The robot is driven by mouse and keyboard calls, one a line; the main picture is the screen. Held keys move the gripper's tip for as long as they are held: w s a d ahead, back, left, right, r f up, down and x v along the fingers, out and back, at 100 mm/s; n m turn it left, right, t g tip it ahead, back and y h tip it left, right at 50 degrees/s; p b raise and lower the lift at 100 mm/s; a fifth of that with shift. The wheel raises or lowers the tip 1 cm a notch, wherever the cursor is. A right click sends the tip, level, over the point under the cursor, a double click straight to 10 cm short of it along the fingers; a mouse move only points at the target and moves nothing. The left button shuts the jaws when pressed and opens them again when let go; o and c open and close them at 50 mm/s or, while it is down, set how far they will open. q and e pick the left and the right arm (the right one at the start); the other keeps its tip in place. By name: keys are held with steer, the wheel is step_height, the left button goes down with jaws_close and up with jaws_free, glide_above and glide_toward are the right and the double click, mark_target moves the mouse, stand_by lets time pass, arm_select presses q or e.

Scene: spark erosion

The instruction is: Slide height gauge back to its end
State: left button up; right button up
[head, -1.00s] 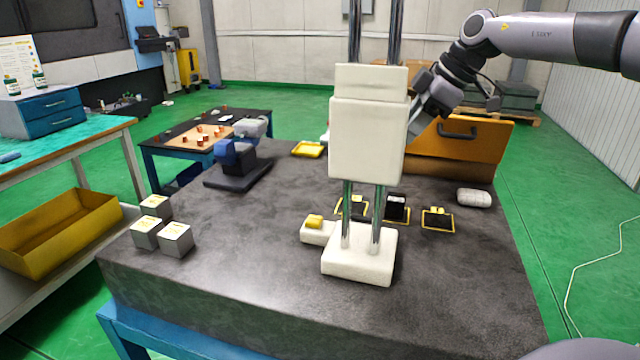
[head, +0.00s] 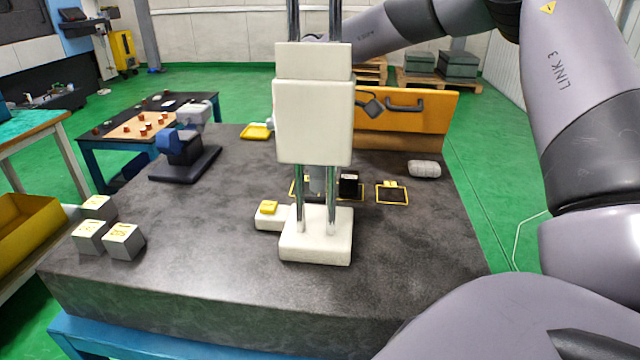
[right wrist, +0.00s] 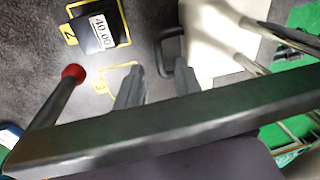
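The height gauge (head: 313,122) stands on the dark stone table in the head view, with a white head block, two chrome columns and a white base (head: 316,237). Its head is raised above the base. In the right wrist view its white body (right wrist: 215,40) shows at the top, with a dark loop handle (right wrist: 170,50) beside it. My right gripper (right wrist: 158,78) is open, its two dark fingers apart near the loop; I cannot tell whether they touch it. In the head view the gauge hides most of this gripper. My left gripper is out of view.
A black block marked 40.00 (right wrist: 100,32) lies in yellow-outlined spot 2. A dark bar and a red-tipped rod (right wrist: 73,72) cross the wrist view. An orange case (head: 430,122) stands behind right; several grey blocks (head: 124,241) sit front left. The table's front middle is clear.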

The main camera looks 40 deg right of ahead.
steer(key=shift+s+a+f, duration=0.1)
steer(key=shift+f, duration=0.6)
steer(key=shift+s+a+f, duration=0.1)
steer(key=shift+f, duration=0.55)
jaws_close()
steer(key=shift+w, duration=0.1)
